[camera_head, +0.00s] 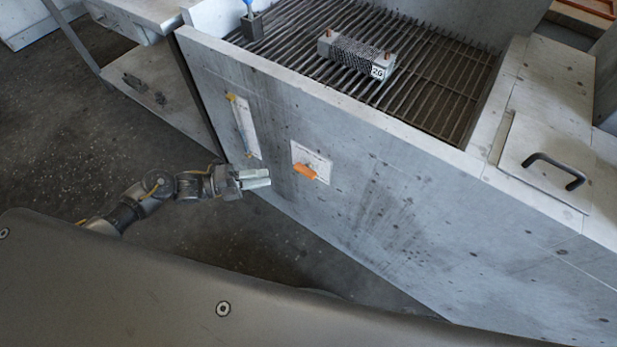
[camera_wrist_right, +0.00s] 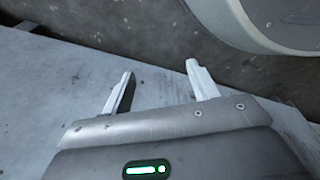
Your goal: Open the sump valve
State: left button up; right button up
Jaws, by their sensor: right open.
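The sump valve shows as an orange handle (camera_head: 305,171) in front of a white label plate (camera_head: 318,162) on the grey housing's side wall (camera_head: 400,190). The label's writing is too small to read. My left gripper (camera_head: 269,177) is just left of the handle, apart from it, with its fingers pointing towards it. Its two pale fingers lie close together, and I cannot tell whether they are open or shut. Nothing shows between them. My right gripper (camera_wrist_right: 160,70) is open and empty in the right wrist view, and it does not show in the head view.
A tall gauge strip (camera_head: 243,127) is on the wall left of the valve. A grate (camera_head: 440,85) on top carries a mesh block (camera_head: 352,56) marked 2G. A lid with a black handle (camera_head: 555,170) is at right. The dark floor (camera_head: 60,160) at left is mostly clear.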

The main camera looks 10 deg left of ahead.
aim_at(299, 172)
pick_arm(q)
jog(key=p+x, duration=0.1)
jog(key=x, duration=1)
jog(key=shift+p, duration=0.3)
pick_arm(e)
jog(key=s+f, duration=0.1)
jog(key=s+d+f, duration=0.1)
jog(key=s+f, duration=0.1)
jog(key=shift+s+d+f, duration=0.15)
jog(key=shift+s+d, duration=0.05)
jog(key=shift+d, duration=0.15)
pick_arm(q)
jog(key=shift+a, duration=0.1)
jog(key=shift+c, duration=0.2)
grip_shut()
